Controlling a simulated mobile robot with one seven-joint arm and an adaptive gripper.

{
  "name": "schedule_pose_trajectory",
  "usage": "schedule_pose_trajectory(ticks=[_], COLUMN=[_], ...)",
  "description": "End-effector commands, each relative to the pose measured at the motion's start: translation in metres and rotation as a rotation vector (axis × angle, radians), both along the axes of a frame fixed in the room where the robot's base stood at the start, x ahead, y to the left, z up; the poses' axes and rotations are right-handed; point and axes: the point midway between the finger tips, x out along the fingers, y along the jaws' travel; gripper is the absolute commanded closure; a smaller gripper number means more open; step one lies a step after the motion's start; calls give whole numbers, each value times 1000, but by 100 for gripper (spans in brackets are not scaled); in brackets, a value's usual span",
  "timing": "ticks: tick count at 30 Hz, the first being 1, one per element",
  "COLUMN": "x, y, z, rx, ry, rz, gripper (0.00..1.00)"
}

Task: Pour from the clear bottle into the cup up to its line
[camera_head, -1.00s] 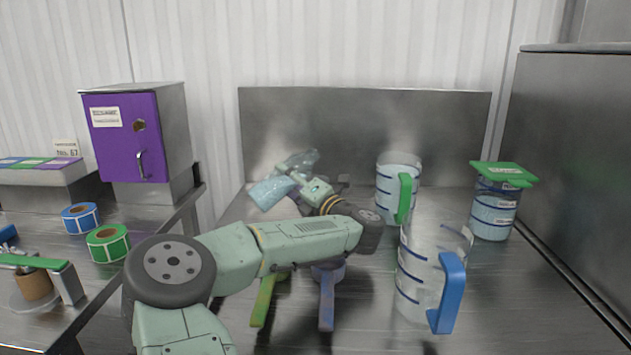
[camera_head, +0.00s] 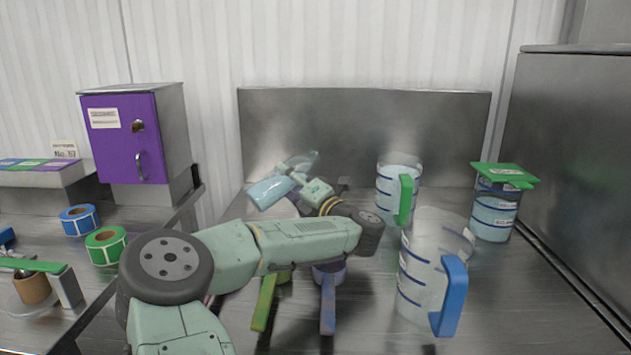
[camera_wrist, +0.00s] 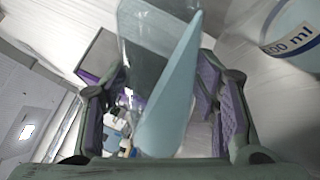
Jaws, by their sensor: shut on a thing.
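My gripper (camera_wrist: 165,112) is shut on the clear bottle (camera_wrist: 150,25), which holds pale blue liquid and lies between the two pads in the wrist view. In the head view the bottle (camera_head: 270,190) is strongly tilted, held above the back left of the steel table, with my gripper (camera_head: 302,183) at its right. A container marked "00 ml" in blue (camera_wrist: 292,42) is partly in the wrist view at the upper right; I cannot tell whether it is the cup. My arm hides part of the table below the bottle, and no stream of liquid is clearly visible.
A green-handled jug (camera_head: 385,184) with pale contents, a blue-handled jug (camera_head: 415,285) and a green-lidded container (camera_head: 492,215) stand at the right. A steel panel (camera_head: 365,130) stands behind.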

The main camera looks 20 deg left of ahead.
Motion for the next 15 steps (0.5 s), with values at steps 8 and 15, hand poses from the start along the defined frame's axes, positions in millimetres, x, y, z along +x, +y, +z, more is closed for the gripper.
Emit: schedule_pose_trajectory(ticks=[8,15], x=[-2,-3], y=[-1,-1], z=[3,5], rx=[11,19], ry=[11,24], rz=[1,3], gripper=[89,89])
